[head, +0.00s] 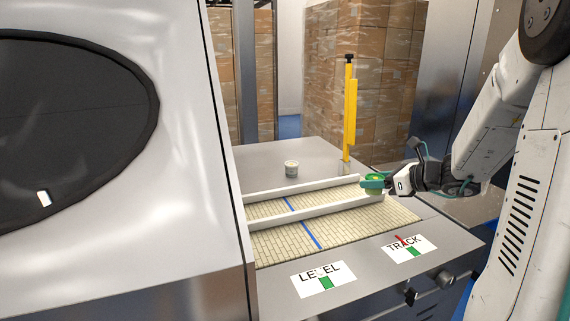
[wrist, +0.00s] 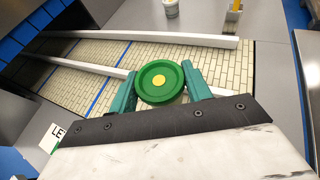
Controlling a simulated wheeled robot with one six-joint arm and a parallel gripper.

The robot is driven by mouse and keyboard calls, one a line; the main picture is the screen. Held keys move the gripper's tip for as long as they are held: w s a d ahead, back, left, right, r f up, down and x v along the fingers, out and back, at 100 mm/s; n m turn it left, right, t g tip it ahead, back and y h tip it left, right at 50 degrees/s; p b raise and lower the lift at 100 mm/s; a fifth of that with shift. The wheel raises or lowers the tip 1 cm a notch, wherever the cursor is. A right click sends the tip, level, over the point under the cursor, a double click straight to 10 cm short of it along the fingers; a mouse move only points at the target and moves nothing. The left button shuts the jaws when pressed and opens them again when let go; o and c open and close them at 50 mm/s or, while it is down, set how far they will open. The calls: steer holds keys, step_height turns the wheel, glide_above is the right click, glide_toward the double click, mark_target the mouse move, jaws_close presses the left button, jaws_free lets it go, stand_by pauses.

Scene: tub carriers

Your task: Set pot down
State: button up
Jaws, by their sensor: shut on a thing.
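In the head view the pot (head: 374,191) is partly hidden by my gripper, at the right end of the two white rails. My gripper (wrist: 160,88) is shut on the pot, with one green finger on each side of it. In the head view my gripper (head: 374,182) reaches in from the right. The pot looks upright. I cannot tell whether its base touches the belt.
A beige slatted belt (head: 285,240) with a blue cross line lies under two white rails (head: 310,211). A small pale tub (head: 291,168) stands behind on the grey table. A yellow post (head: 350,110) rises behind my gripper. Cards marked LEVEL (head: 313,284) and TRACK (head: 420,241) lie in front.

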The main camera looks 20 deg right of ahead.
steer(key=w+a+r+n+g+y, duration=0.1)
steer(key=w+a+n+g+y, duration=0.1)
steer(key=w+a, duration=0.75)
steer(key=w+a+r+n+g+y, duration=0.15)
steer(key=w+a, duration=0.25)
steer(key=w, duration=1.1)
steer(key=w+a+n+g+y, duration=0.1)
steer(key=w+a+n+y, duration=0.15)
steer(key=w+a, duration=0.65)
steer(key=shift+h, duration=0.4)
steer(key=f, duration=0.2)
steer(key=a+f, duration=0.1)
steer(key=f, duration=0.3)
steer(key=shift+s+a, duration=0.2)
steer(key=shift+a, duration=0.05)
steer(key=shift+f, duration=2.05)
steer(key=shift+f, duration=0.2)
steer(key=o, duration=0.9)
steer(key=shift+o, duration=0.4)
steer(key=shift+r, duration=0.1)
